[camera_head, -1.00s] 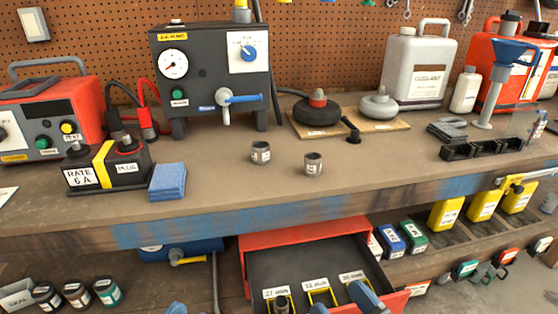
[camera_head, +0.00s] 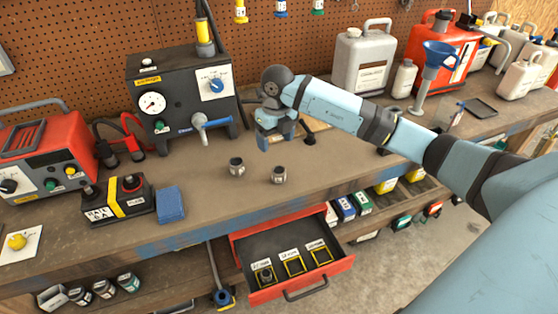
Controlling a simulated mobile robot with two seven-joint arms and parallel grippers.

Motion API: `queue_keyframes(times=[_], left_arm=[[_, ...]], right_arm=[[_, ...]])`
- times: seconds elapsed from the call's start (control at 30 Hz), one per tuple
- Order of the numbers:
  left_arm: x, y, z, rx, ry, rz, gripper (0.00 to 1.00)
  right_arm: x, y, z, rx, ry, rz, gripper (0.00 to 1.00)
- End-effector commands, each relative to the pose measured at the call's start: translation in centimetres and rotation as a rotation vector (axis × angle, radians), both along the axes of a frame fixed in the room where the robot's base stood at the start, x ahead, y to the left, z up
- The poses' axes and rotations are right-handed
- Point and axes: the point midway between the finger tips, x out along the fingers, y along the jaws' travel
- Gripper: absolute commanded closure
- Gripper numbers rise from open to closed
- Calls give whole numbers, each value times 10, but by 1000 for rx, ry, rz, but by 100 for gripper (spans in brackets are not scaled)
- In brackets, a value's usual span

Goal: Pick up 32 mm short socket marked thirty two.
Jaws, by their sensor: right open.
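Two small dark grey sockets stand on the workbench (camera_head: 330,165): a left socket (camera_head: 236,166) and a right socket (camera_head: 279,175). Each has a pale label too small to read. A third dark socket (camera_head: 265,275) sits in the left compartment of the open drawer (camera_head: 303,268); the other two yellow-framed compartments look empty. My right gripper (camera_head: 275,139) is open and points down over the bench, above and behind the two sockets in the picture, apart from both. My left gripper is not in view.
A dark pressure unit (camera_head: 180,100) with a blue-handled tap (camera_head: 212,122) stands left of the gripper. A grey jug (camera_head: 364,60) and a red can (camera_head: 440,45) stand at the back right. Bench around the sockets is clear.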

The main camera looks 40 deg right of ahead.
Motion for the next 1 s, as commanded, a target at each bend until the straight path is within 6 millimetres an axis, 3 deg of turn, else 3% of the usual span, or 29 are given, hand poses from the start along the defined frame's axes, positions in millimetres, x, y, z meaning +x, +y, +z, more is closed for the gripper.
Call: queue_keyframes(times=[0.1, 0.43, 0.73, 1.0], left_arm=[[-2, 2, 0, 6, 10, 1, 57], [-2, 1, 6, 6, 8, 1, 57], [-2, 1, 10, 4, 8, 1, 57], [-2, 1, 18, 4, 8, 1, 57]], right_arm=[[3, -12, 0, -49, 2, -23, 27], [3, -12, -62, -49, 3, -23, 27], [3, -12, -87, -46, 1, -22, 27], [3, -12, -125, -46, 0, -21, 27]])
